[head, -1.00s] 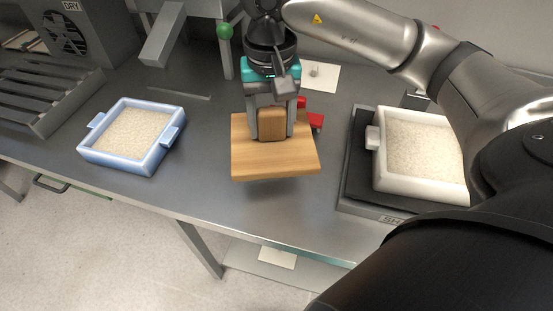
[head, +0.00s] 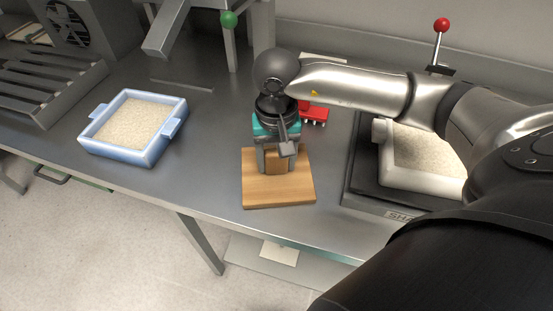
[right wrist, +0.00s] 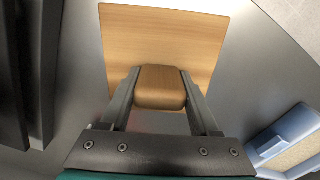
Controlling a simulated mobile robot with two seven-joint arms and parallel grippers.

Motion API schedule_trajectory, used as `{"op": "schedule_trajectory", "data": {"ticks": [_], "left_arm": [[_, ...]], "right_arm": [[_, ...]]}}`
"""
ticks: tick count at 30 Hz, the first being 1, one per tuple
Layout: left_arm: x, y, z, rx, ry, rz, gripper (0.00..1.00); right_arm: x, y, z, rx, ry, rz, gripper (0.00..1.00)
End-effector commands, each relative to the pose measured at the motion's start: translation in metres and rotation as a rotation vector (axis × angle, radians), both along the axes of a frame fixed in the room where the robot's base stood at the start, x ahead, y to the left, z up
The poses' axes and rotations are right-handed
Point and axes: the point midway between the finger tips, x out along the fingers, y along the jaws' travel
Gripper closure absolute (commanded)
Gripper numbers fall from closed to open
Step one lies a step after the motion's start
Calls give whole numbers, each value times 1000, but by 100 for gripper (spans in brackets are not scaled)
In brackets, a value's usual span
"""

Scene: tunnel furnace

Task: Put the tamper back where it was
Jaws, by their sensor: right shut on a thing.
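The tamper (head: 280,192) is a flat, light wooden board with a rounded block handle. It is level, low over or on the grey table between the blue tray and the black platform. I see little gap or shadow under it, but cannot tell for sure whether it touches. My right gripper (head: 277,162) points down from above and is shut on the block handle. The right wrist view shows the handle (right wrist: 160,88) between the two fingers (right wrist: 160,100), with the board (right wrist: 165,40) beyond. My left gripper is not in view.
A blue tray (head: 154,150) of pale grains stands at the left. A white tray (head: 388,178) of grains sits on a black platform (head: 357,182) at the right. A red toothed tool (head: 315,113) lies behind the tamper. Table is clear between blue tray and tamper.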

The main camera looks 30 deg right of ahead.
Motion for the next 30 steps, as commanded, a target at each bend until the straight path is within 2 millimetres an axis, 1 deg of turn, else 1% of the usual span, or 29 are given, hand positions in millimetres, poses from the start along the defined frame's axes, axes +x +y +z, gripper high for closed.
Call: {"op": "schedule_trajectory", "data": {"ticks": [6, 7, 14, 15, 22, 26, 29, 30], "left_arm": [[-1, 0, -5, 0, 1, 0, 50], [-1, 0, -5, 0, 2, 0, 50], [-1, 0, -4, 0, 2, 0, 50], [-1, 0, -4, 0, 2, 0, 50], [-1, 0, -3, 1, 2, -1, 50], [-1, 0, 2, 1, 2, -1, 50], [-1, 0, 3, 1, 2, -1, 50], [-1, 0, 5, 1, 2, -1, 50]], "right_arm": [[0, 0, -3, 0, -2, 0, 98], [0, 0, -3, 0, 0, 0, 37], [0, 0, -2, 0, 0, 0, 11], [0, 0, -2, 0, 0, 0, 8], [0, 0, -2, 0, 0, 0, 8], [0, 0, 3, 0, 1, 0, 8], [1, 0, 19, 0, -4, 0, 8], [1, 0, 27, 0, -6, 1, 8]]}}
